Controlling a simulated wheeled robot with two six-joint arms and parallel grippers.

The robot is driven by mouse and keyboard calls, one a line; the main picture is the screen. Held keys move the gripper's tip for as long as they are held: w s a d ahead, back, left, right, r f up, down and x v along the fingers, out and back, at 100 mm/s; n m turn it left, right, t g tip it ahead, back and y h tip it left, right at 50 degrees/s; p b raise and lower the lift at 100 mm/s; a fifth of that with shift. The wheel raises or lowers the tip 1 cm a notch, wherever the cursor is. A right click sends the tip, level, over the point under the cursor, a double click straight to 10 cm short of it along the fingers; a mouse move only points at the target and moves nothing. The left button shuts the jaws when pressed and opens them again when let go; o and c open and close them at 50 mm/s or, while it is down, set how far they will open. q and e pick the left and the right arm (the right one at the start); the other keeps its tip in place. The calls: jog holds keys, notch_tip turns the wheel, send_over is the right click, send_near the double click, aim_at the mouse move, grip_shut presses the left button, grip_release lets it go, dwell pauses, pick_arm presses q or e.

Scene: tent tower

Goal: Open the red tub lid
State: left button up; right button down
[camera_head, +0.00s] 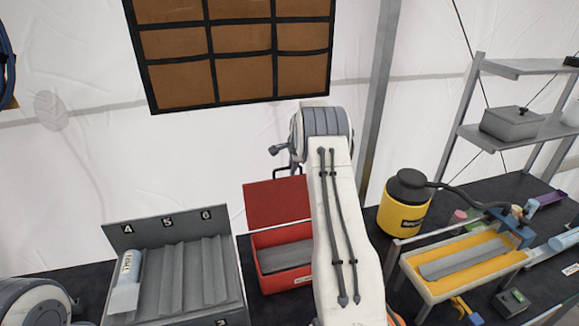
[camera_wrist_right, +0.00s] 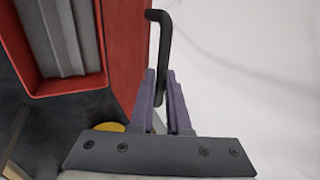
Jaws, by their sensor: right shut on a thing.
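The red tub (camera_head: 283,275) stands on the dark table, with a ribbed grey inside showing. Its red lid (camera_head: 277,203) stands raised at the back edge, so the tub is open. A dark bent handle (camera_head: 284,171) shows above the lid's top edge. In the right wrist view my right gripper (camera_wrist_right: 163,80) is shut on this handle (camera_wrist_right: 163,25), beside the red lid (camera_wrist_right: 125,45). In the head view my right arm covers the right part of the lid and tub, and the fingers are not clear there. My left gripper is out of view.
A grey numbered tray (camera_head: 228,285) with a white cylinder (camera_head: 127,275) stands left of the tub. A yellow-and-black canister (camera_head: 402,208) and a framed yellow tray (camera_head: 420,288) stand to the right. A white tent wall (camera_head: 200,150) is behind.

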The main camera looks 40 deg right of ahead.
jog(key=shift+a+f, duration=0.3)
jog(key=shift+a, duration=0.1)
jog(key=c, duration=0.9)
grip_release()
jog(key=shift+s+f, duration=0.1)
jog(key=shift+s+r+b, duration=0.1)
jog(key=shift+r+b, duration=0.15)
jog(key=shift+b, duration=0.05)
jog(key=shift+w+d+b+v, duration=0.15)
jog(key=shift+b+v, duration=1.05)
jog(key=shift+v, duration=1.5)
jog(key=shift+w+d+b+v, duration=0.15)
jog(key=shift+b+v, duration=1)
jog(key=shift+v, duration=1.5)
jog(key=shift+r, duration=0.2)
